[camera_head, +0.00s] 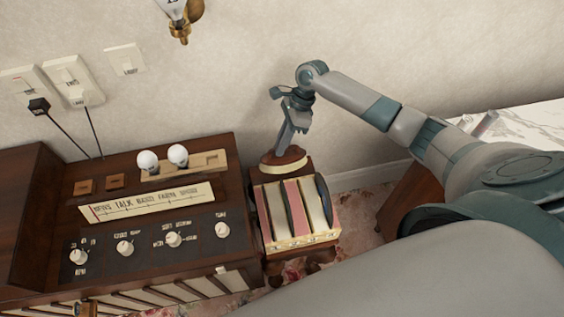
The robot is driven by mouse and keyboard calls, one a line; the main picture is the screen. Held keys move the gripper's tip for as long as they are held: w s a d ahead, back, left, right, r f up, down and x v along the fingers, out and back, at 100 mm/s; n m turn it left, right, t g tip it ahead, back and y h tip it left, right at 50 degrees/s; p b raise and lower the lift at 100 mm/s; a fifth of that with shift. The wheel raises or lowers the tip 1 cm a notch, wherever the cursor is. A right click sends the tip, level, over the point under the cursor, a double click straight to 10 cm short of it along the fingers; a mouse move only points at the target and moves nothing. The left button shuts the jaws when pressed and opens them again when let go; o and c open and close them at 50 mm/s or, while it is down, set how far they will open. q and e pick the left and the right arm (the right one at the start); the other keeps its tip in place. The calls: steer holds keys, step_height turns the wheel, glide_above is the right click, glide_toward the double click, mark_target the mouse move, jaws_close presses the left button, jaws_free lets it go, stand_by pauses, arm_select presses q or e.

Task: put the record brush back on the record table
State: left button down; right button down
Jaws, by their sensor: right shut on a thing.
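My right gripper (288,138) points down and is shut on the record brush (283,157), which has a red-brown oval body and a pale underside. The brush is at the back of the small dark wooden record table (256,178), behind the records. I cannot tell whether its underside touches the tabletop or hangs just above it. My left gripper is not in view.
A rack of records (296,213) with cream, pink and dark sleeves fills the front of the record table. A large wooden console (150,215) with knobs and two white bulbs stands close at left. The wall is just behind. A marble-topped piece (535,125) is at right.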

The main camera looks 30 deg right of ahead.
mark_target(281, 159)
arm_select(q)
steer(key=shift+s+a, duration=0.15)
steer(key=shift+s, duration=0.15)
arm_select(e)
steer(key=shift+f, duration=2)
steer(key=shift+f, duration=0.1)
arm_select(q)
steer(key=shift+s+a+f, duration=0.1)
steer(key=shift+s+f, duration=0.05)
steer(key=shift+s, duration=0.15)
arm_select(e)
steer(key=shift+f, duration=1.8)
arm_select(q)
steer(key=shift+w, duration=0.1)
arm_select(e)
steer(key=c, duration=1.8)
jaws_free()
steer(key=shift+f, duration=0.1)
steer(key=shift+c, duration=0.2)
